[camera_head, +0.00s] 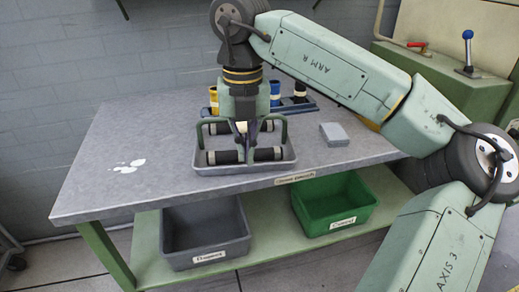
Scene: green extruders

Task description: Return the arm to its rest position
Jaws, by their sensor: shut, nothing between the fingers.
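My gripper (242,128) points down over a grey tray (240,169) on the table. It is shut, and no object shows between its fingers.
Behind the gripper stands a blue rack (297,108) with coloured cylinders. A small grey block (334,134) lies right of the tray. A grey bin (205,232) and a green bin (335,207) sit on the lower shelf. A lever panel (440,62) stands back right.

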